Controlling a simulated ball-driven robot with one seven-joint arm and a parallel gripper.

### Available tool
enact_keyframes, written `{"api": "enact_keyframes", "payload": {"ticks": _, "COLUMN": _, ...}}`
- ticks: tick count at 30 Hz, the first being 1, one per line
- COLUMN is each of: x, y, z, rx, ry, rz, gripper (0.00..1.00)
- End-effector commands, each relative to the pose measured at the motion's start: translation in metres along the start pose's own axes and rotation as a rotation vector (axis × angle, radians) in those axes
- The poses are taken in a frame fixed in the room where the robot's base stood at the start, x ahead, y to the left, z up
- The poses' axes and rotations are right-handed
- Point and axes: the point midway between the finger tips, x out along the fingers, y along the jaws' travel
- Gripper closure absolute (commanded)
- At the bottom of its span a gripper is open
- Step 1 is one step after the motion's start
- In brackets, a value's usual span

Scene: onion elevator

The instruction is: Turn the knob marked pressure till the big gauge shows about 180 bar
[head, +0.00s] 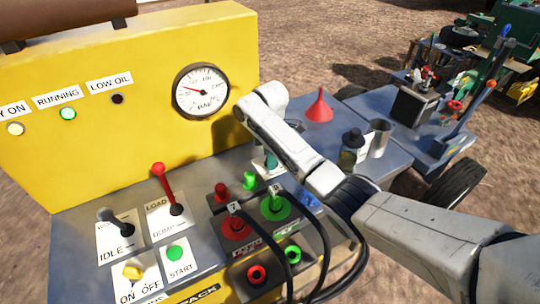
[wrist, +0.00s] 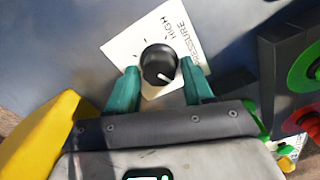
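The big round gauge (head: 201,91), marked BAR, sits on the yellow panel in the head view. Its red needle points left and slightly up; its numbers are too small to read. The black pressure knob (wrist: 159,65) stands on a white label reading PRESSURE and HIGH in the wrist view. Its white pointer mark faces the lower right of that picture. My gripper (wrist: 160,68) has its teal fingers on either side of the knob, with a slight gap visible, so it looks open. In the head view my gripper (head: 268,163) is partly seen and the knob is hidden.
Levers, including a red-topped one (head: 158,169), stand on the console's left. Red and green hose couplings (head: 275,205) with black hoses lie close to my arm. A red funnel (head: 319,108) and a metal cup (head: 379,138) stand to the right.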

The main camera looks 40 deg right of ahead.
Motion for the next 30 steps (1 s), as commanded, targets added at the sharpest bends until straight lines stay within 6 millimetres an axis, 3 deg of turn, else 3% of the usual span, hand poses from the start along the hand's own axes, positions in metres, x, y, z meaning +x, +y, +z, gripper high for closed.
{"api": "enact_keyframes", "payload": {"ticks": 14, "x": -0.0003, "y": 0.0000, "z": -0.0001, "rx": 0.000, "ry": 0.000, "rz": 0.000, "gripper": 0.93}}
{"api": "enact_keyframes", "payload": {"ticks": 23, "x": -0.0014, "y": 0.0000, "z": -0.0003, "rx": 0.042, "ry": 0.000, "rz": -0.001, "gripper": 0.94}}
{"api": "enact_keyframes", "payload": {"ticks": 30, "x": -0.0031, "y": 0.0006, "z": -0.0008, "rx": 0.184, "ry": -0.001, "rz": -0.002, "gripper": 0.94}}
